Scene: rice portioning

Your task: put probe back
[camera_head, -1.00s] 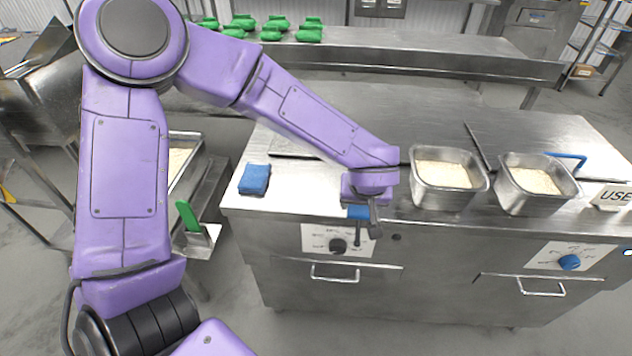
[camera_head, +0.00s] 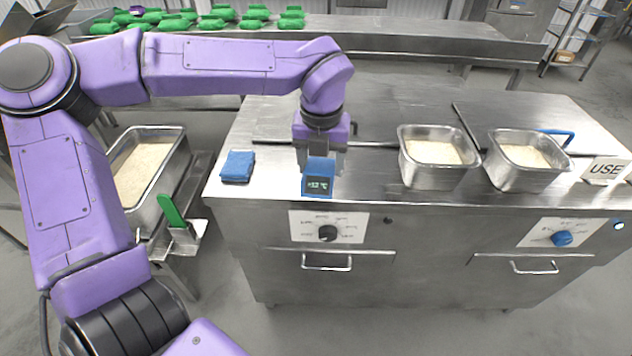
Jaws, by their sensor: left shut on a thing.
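The probe (camera_head: 318,184) is a blue block with a dark display that reads about 12 °C. My left gripper (camera_head: 320,160) points down over the left part of the steel counter, near its front edge. It is shut on the probe, whose display faces me. The probe's tip is not visible, and I cannot tell whether the probe touches the counter. My right gripper is out of view.
A blue folded cloth (camera_head: 238,167) lies left of the probe. Two steel pans of rice (camera_head: 437,180) (camera_head: 516,180) stand to the right, beside a "USE" sign (camera_head: 606,170). A larger rice pan (camera_head: 181,160) and a green-handled tool (camera_head: 172,211) are at left. Green items (camera_head: 220,13) lie on the back table.

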